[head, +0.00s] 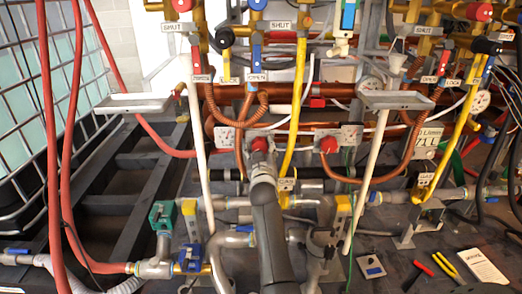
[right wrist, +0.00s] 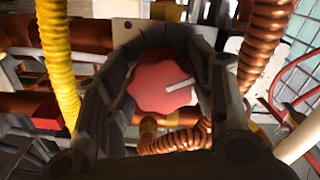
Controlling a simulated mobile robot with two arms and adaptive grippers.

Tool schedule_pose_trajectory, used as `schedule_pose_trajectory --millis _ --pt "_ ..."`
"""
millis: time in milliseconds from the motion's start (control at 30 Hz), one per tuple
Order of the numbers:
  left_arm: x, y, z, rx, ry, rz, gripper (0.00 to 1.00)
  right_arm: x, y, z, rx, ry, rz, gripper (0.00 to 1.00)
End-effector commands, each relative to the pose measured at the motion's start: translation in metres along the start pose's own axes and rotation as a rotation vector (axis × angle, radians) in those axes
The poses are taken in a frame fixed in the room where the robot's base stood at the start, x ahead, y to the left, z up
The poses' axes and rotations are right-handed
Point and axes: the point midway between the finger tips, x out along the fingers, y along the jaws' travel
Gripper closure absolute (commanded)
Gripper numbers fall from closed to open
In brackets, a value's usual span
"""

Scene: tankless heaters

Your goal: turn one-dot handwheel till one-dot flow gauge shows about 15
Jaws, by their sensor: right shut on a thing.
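A red lobed handwheel (right wrist: 160,86) with a pale bar mark sits between the fingers of my right gripper (right wrist: 155,98) in the right wrist view. In the head view my right gripper (head: 262,168) reaches up from the bottom centre and is shut around this handwheel (head: 260,144), which shows above its tips. A second red handwheel (head: 328,144) is to the right, untouched. Small round dials sit on plates beside both wheels, on the left plate (head: 225,138) and the right plate (head: 351,136). Their readings and dot marks are too small to read. My left gripper is not visible.
A yellow corrugated hose (head: 297,95) and copper corrugated hoses (head: 212,110) run close to the held wheel. White pipes (head: 201,165) stand on both sides. Pliers (head: 445,265) and a paper booklet (head: 482,266) lie at the lower right.

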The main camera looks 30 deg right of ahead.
Motion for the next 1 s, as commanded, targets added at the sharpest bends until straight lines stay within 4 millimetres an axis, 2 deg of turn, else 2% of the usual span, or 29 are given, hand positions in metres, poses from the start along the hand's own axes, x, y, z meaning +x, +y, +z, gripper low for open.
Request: schedule_pose_trajectory --millis 67,100,167,567,667,867,1000 --pt "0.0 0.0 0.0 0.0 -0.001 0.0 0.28 0.0 -0.001 0.001 -0.002 -0.002 -0.001 0.74" --pt "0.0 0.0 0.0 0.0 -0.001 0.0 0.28 0.0 -0.001 0.001 -0.002 -0.002 -0.001 0.48" --pt "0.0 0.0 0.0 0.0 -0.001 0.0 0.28 0.0 -0.001 0.001 -0.003 -0.002 -0.001 0.41" --pt "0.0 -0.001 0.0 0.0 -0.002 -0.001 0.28 0.0 0.0 0.0 -0.039 0.0 -0.001 0.41" --pt "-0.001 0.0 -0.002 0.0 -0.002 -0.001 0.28 0.0 0.002 0.0 -0.13 0.0 0.0 0.41" --pt "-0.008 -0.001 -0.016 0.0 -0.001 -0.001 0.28 0.0 0.005 -0.005 -0.498 0.001 -0.001 0.41" --pt "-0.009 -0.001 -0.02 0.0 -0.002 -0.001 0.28 -0.028 0.002 -0.001 -0.508 -0.002 -0.003 0.41"
